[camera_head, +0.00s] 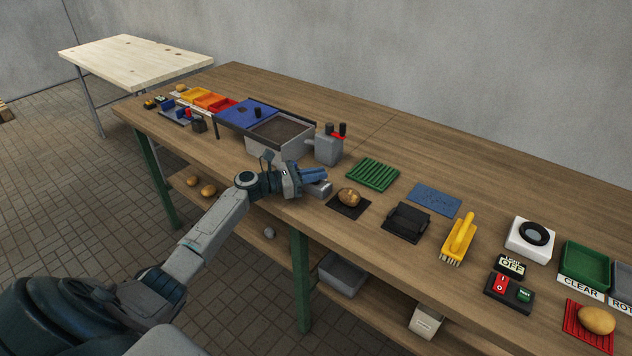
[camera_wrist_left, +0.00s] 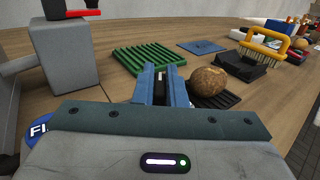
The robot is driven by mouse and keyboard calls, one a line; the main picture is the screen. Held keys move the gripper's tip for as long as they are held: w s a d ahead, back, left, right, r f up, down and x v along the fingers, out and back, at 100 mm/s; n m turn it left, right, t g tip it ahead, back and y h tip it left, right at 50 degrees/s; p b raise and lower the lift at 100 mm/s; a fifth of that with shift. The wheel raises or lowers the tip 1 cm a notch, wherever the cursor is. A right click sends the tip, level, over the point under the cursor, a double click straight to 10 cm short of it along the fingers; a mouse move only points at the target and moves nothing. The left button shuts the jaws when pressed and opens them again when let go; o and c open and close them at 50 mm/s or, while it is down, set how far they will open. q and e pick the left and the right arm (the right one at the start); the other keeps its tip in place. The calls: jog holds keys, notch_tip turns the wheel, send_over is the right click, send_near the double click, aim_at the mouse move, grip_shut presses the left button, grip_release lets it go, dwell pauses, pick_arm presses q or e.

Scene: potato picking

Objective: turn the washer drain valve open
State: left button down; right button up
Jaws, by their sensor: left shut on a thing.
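The washer (camera_head: 282,150) is a grey open-topped basin with brown water, at the back edge side of my left arm. A grey block (camera_head: 327,150) with black knobs and a red handle (camera_head: 338,135) stands at its right end; the block also shows in the left wrist view (camera_wrist_left: 72,55). My left gripper (camera_head: 325,175), with blue fingers, is low beside the washer's front right corner. Its fingers (camera_wrist_left: 160,80) are closed around a small part, taken as the drain valve handle, mostly hidden between them. A grey piece (camera_head: 319,188) shows just below the fingers. My right gripper is out of view.
A potato (camera_head: 349,197) lies on a black mat just right of the gripper. A green ribbed rack (camera_head: 373,174), black holder (camera_head: 407,221), blue mat (camera_head: 436,198) and yellow brush (camera_head: 459,238) lie farther right. A round blue label (camera_wrist_left: 38,128) is partly hidden.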

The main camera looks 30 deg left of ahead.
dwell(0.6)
pick_arm(q)
jog(key=c, duration=1.5)
grip_release()
jog(key=shift+s+a+f+b, duration=0.1)
jog(key=shift+s+a+b, duration=0.1)
jog(key=shift+b, duration=0.1)
jog(key=b+v, duration=0.2)
jog(key=v, duration=0.6)
jog(key=shift+s+a, duration=0.25)
jog(key=shift+a, duration=0.15)
jog(key=shift+s+a+b, duration=0.3)
jog(key=shift+s+a, duration=0.1)
jog(key=shift+s, duration=0.05)
jog(key=shift+a, duration=0.1)
